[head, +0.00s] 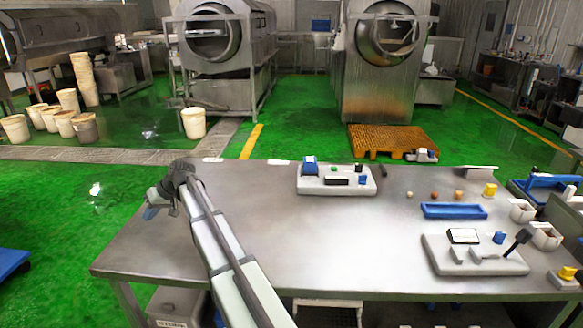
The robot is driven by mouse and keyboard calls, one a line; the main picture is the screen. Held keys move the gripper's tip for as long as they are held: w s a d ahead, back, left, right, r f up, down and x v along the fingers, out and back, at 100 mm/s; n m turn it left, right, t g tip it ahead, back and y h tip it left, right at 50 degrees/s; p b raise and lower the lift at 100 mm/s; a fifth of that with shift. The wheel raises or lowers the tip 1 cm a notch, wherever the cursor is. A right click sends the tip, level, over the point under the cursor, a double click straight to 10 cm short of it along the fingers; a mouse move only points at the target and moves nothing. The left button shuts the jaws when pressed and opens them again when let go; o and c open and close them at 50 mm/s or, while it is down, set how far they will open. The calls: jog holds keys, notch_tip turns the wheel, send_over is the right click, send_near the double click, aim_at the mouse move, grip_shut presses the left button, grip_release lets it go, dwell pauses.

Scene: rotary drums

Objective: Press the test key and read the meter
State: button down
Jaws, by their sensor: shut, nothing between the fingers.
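A light grey panel (350,187) lies at the back middle of the steel table. It carries a blue device with a pale face (310,166), a small green button (334,169), a dark slot-like part (336,181) and a blue part (362,180). A second grey panel (440,262) at the right front bears a white-faced meter-like display (464,236), a blue knob (499,238) and a black tilted lever (521,241). I cannot tell which part is the test key, and no reading is legible. My gripper (151,212) is shut and empty at the table's left edge, apart from both panels.
A blue tray (454,211), small coloured balls (434,195) and a yellow part (490,190) lie between the panels and the right edge. White bins (522,211) stand further right. The table's middle is clear. Drums and an orange pallet (392,139) stand behind.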

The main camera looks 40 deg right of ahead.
jog(key=w+d+r+m+t+h, duration=0.2)
jog(key=d+m, duration=0.1)
jog(key=d, duration=1.4)
notch_tip(320, 180, up, 9)
jog(key=m+t+h, duration=0.2)
jog(key=m+h, duration=0.4)
jog(key=m, duration=0.3)
send_over(336, 168)
jog(key=shift+f, duration=0.15)
jog(key=shift+f, duration=0.1)
jog(key=shift+f, duration=4.35)
